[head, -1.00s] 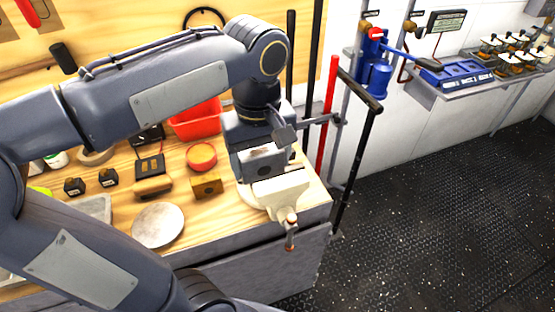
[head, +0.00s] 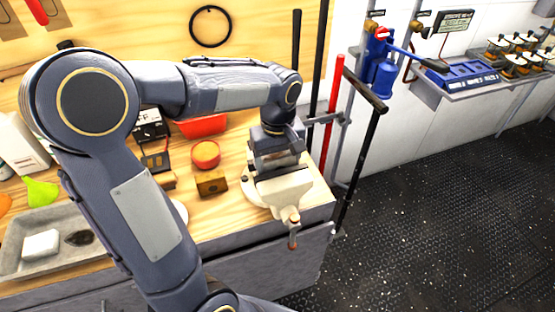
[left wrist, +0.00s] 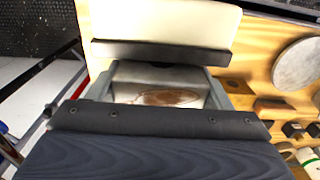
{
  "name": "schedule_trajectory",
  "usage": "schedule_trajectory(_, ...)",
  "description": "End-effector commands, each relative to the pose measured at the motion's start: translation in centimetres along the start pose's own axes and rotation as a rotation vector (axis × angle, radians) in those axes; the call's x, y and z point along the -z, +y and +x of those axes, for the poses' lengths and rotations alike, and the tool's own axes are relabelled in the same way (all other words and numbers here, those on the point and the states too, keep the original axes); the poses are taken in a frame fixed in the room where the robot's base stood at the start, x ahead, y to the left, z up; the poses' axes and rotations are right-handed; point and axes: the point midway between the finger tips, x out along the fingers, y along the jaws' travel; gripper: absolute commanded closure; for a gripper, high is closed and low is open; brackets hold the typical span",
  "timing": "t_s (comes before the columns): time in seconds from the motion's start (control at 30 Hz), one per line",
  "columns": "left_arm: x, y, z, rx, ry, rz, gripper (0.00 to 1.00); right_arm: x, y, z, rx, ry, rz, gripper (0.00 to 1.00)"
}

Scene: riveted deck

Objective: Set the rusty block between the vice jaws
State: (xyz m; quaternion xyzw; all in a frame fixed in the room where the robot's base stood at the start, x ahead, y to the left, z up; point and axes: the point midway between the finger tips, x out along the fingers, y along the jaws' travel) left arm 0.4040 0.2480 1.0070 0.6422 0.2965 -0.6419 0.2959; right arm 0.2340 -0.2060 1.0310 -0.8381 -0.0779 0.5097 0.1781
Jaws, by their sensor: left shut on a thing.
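The rusty block (left wrist: 165,97) is grey metal with a brown rust patch. My left gripper (left wrist: 158,84) is shut on it, with a grey finger at each side. In the head view my left gripper (head: 277,150) points down at the cream vice (head: 284,192), at the right end of the bench. In the left wrist view the block is close to the vice's cream jaw (left wrist: 165,20) with its dark plate. The other jaw is hidden, and I cannot tell whether the block is down between the jaws. My right gripper is not in view.
A small brass-coloured block (head: 212,184) and an orange-red round tin (head: 206,154) stand left of the vice. A red bin (head: 203,126) is behind them. A grey tray (head: 20,262) is at the left. Upright bars stand right of the bench.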

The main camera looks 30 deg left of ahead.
Motion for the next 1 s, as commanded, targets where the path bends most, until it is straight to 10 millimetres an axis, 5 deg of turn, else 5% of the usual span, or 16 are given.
schedule_trajectory(0.3, 0.0, 0.0, 0.3, -0.001, 0.001, 0.000, 0.64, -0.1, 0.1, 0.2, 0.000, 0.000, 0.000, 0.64)
schedule_trajectory(0.33, 0.0, 0.0, 0.3, 0.000, 0.000, 0.000, 0.26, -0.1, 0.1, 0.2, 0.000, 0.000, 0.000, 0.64)
schedule_trajectory(0.5, 0.0, 0.0, 0.2, 0.000, 0.000, 0.000, 0.06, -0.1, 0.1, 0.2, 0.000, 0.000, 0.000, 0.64)
schedule_trajectory(0.77, 0.0, 0.0, 0.1, 0.000, 0.000, 0.000, 0.06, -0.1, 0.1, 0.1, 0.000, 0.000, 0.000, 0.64)
schedule_trajectory(1.0, 0.1, 0.1, -2.6, -0.005, 0.004, -0.001, 0.06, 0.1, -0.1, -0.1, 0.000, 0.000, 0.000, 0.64)
